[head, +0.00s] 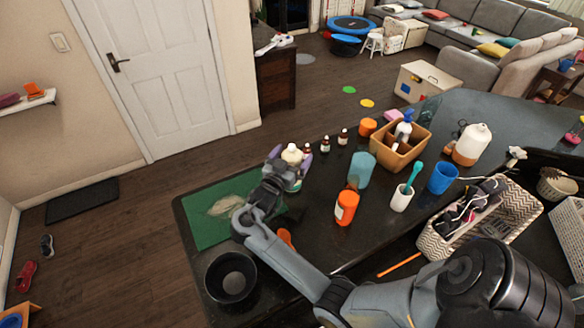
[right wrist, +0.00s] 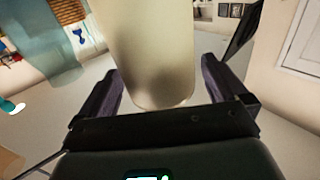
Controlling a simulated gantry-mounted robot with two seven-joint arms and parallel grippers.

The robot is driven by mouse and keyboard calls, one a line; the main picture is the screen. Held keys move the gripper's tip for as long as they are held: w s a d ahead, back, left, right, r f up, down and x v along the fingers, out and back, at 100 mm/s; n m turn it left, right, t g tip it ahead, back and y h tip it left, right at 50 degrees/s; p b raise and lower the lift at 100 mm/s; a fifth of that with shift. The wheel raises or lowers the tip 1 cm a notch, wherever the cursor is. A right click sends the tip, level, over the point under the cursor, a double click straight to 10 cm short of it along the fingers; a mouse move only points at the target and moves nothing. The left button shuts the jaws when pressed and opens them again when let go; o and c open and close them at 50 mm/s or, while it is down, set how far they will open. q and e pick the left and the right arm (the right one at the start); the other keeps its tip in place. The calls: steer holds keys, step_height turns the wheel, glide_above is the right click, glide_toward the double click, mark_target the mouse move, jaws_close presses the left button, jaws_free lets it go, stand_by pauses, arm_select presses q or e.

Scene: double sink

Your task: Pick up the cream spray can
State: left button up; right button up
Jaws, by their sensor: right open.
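The cream spray can (head: 291,154) stands on the dark counter near its far edge in the head view, its lower part hidden by my right gripper. My right gripper (head: 288,167) is open, with its purple fingers on either side of the can. In the right wrist view the can (right wrist: 147,50) is a large pale cylinder between the two spread fingers of the gripper (right wrist: 160,85). A gap shows between the can and the right-hand finger; contact on the left is hard to tell. My left gripper is not in view.
A green mat (head: 207,222) and black bowl (head: 230,278) lie left of the can. Small brown bottles (head: 325,145), a blue-green tumbler (head: 361,170) and an orange bottle (head: 346,208) stand to its right. A tan caddy (head: 388,157) is farther right.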

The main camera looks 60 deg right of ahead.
steer(key=shift+w+d, duration=0.15)
steer(key=shift+d, duration=0.8)
steer(key=c, duration=1.8)
jaws_close()
